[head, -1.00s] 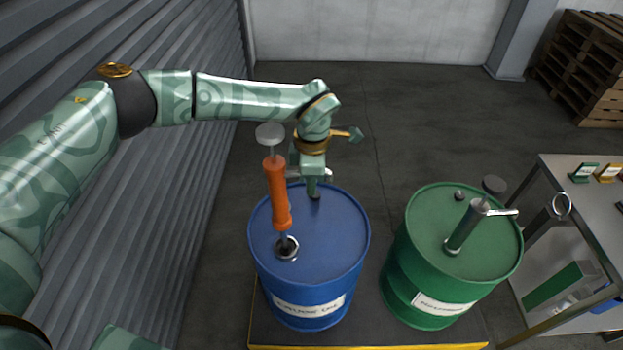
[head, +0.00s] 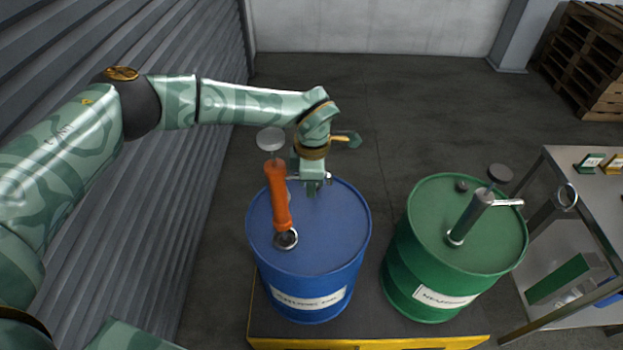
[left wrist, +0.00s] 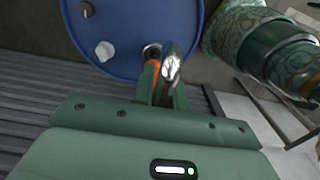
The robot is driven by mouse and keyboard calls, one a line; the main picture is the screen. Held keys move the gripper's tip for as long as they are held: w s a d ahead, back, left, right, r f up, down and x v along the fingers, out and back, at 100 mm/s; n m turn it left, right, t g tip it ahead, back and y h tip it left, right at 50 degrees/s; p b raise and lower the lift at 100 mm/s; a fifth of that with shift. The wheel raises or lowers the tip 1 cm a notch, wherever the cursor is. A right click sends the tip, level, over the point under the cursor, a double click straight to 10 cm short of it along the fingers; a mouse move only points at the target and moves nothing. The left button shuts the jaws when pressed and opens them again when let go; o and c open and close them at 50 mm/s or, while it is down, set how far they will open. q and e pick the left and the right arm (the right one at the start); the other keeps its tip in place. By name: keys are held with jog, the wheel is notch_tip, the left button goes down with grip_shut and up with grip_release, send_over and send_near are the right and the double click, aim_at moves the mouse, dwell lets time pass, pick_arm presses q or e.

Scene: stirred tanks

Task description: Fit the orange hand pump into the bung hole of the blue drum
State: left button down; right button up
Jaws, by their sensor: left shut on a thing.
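The orange hand pump (head: 277,195) stands nearly upright, slightly tilted, over the blue drum (head: 308,265). Its grey round handle (head: 271,140) is on top. Its lower end is at the metal ring of the bung hole (head: 285,239), and the orange body nearly meets the ring; how deep it sits is hidden. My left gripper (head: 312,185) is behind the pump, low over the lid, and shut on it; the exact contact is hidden. In the left wrist view, the pump (left wrist: 152,73) shows beside the fingers, near the ring (left wrist: 152,51). My right gripper is out of view.
A metal bench (head: 595,190) is at far right, with wooden pallets (head: 590,65) behind. A corrugated wall (head: 200,55) is close on the left.

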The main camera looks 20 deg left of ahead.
pick_arm(q)
jog(key=shift+f+b, duration=1.1)
jog(key=shift+f, duration=1.25)
jog(key=shift+w+f+b, duration=0.1)
jog(key=shift+f+b, duration=0.2)
jog(key=shift+f, duration=0.3)
jog(key=shift+p, duration=0.45)
jog(key=shift+f+b, duration=0.85)
jog(key=shift+f, duration=0.8)
jog(key=c, duration=1.3)
grip_release()
